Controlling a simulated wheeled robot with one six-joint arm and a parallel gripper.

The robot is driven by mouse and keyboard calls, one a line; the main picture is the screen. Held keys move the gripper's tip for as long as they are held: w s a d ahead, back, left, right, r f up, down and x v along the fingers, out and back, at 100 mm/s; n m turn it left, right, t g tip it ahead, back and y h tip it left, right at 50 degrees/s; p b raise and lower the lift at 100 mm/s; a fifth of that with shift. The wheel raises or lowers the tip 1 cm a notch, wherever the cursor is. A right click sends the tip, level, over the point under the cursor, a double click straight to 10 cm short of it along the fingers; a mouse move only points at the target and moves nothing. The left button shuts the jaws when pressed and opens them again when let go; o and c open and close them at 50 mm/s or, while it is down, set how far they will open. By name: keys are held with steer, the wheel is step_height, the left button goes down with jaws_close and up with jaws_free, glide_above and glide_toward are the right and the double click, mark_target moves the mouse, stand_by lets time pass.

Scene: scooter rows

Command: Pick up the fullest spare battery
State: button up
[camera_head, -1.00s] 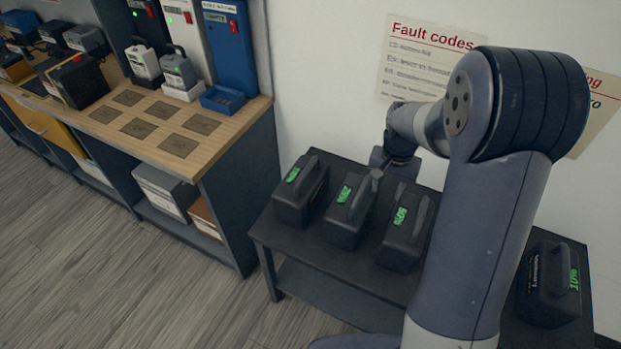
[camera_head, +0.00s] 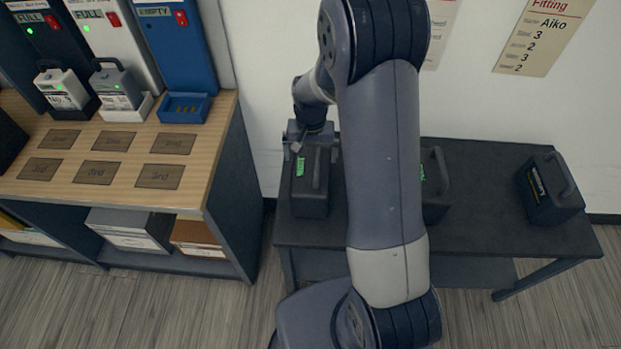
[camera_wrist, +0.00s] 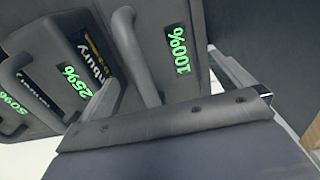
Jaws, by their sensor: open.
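A dark battery with a green 100% display (camera_wrist: 181,51) fills the middle of the wrist view, its handle (camera_wrist: 137,58) between my fingers. It appears to be the leftmost battery (camera_head: 312,196) on the dark table in the head view. My gripper (camera_head: 306,136) is open at that battery's back end; whether it touches is unclear. A battery reading 25% (camera_wrist: 77,72) and one reading 50% (camera_wrist: 12,104) stand beyond it in the wrist view.
The dark table (camera_head: 490,215) has free room between the right-hand batteries. A wooden bench (camera_head: 206,180) with marked squares stands left. On it are two chargers labelled FULL holding batteries (camera_head: 62,90) (camera_head: 115,86) and an empty blue dock (camera_head: 184,108). The wall is close behind.

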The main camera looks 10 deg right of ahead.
mark_target(311, 166)
steer(key=shift+s+f, duration=0.1)
steer(key=shift+f, duration=2.55)
steer(key=shift+c, duration=0.3)
steer(key=c, duration=1.5)
steer(key=shift+r+p, duration=0.1)
steer(key=shift+p, duration=0.2)
steer(key=shift+c, duration=0.6)
steer(key=shift+r, duration=0.1)
